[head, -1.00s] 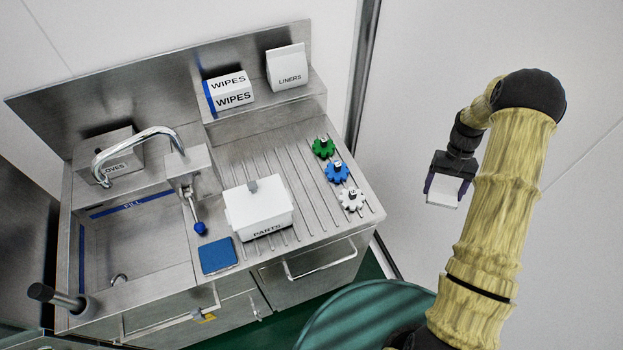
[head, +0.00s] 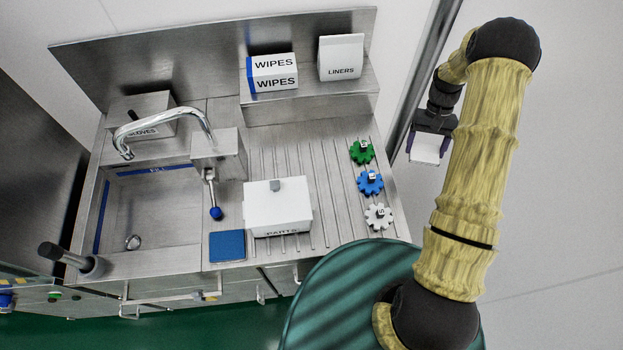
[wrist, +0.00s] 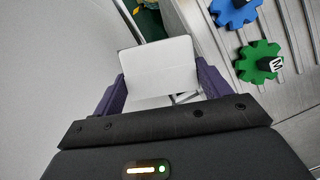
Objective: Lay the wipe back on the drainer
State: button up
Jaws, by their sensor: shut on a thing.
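My gripper (head: 430,149) is shut on a white wipe (head: 426,149), a flat pale piece held between the fingers. In the wrist view the wipe (wrist: 160,70) spans the gap between the purple fingers of my gripper (wrist: 160,88). The drainer (head: 325,228) is the grooved steel surface right of the sink. My gripper is in the air just beyond the drainer's right edge, to the right of the gears. In the wrist view the drainer (wrist: 298,100) lies at the right.
Green (head: 361,151), blue (head: 370,182) and white (head: 378,216) gears stand along the drainer's right side. A white PARTS box (head: 278,212) and a blue pad (head: 227,246) sit left of them. WIPES (head: 272,75) and LINERS (head: 341,60) boxes stand on the back ledge. Grooves between box and gears are bare.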

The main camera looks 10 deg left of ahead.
jog(key=shift+w+a, duration=0.15)
jog(key=shift+w, duration=0.35)
jog(key=shift+s, duration=0.35)
jog(key=shift+a, duration=0.4)
jog(key=w+a+f+n+b, duration=0.1)
jog(key=w+a+b, duration=0.2)
jog(key=a, duration=0.9)
jog(key=w+a+n+b, duration=0.1)
jog(key=w+a+b, duration=0.3)
jog(key=a, duration=0.8)
jog(key=s+a+b, duration=0.2)
jog(key=s+a, duration=0.1)
jog(key=a, duration=0.7)
jog(key=s+a+r+n+h+b, duration=0.1)
jog(key=s+a, duration=0.2)
jog(key=a, duration=0.7)
jog(key=shift+s+r+n+b, duration=0.3)
jog(key=shift+b, duration=0.1)
jog(key=shift+s, duration=0.1)
